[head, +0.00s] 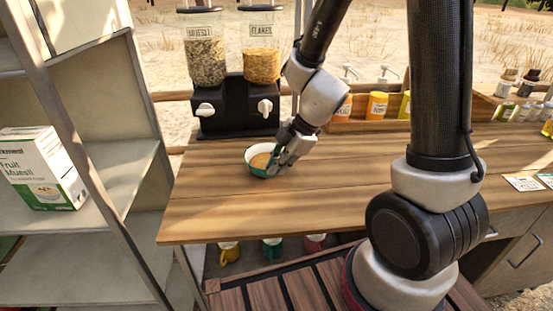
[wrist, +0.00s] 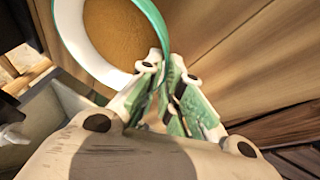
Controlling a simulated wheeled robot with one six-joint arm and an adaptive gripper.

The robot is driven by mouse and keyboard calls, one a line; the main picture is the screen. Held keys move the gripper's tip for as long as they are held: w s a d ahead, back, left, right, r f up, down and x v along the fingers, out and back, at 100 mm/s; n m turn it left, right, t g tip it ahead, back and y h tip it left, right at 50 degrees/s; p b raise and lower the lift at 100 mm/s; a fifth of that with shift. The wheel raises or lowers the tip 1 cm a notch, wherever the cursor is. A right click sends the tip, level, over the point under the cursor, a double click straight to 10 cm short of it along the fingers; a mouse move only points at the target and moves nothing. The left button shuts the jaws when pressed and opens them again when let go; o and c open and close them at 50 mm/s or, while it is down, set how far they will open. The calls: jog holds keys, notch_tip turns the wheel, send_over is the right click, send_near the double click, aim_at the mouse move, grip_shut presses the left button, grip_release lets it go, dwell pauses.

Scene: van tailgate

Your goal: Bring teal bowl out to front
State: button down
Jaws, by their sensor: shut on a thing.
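The teal bowl (head: 256,171) is on or just above the wooden counter, in front of the cereal dispenser; I cannot tell if its base touches the wood. It has a white inside and holds a tan, cereal-like filling. My gripper (head: 279,163) is at the bowl's right side, shut on its rim. In the wrist view the fingers of my gripper (wrist: 168,75) pinch the teal rim of the bowl (wrist: 78,40), which stands at the upper left. Its far side runs out of that view.
The dispenser (head: 238,108) with muesli and flakes stands behind the bowl. The wooden counter (head: 220,215) is clear in front of and left of the bowl. A shelf (head: 95,235) with a muesli box (head: 40,170) stands left. Several mugs (head: 271,248) hang or stand below the counter edge.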

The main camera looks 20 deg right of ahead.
jog(key=shift+s+a, duration=0.2)
jog(key=shift+s, duration=0.75)
jog(key=shift+s+a, duration=0.15)
jog(key=shift+s, duration=0.8)
jog(key=shift+s+a, duration=0.2)
jog(key=shift+s, duration=0.75)
jog(key=c, duration=1.5)
grip_release()
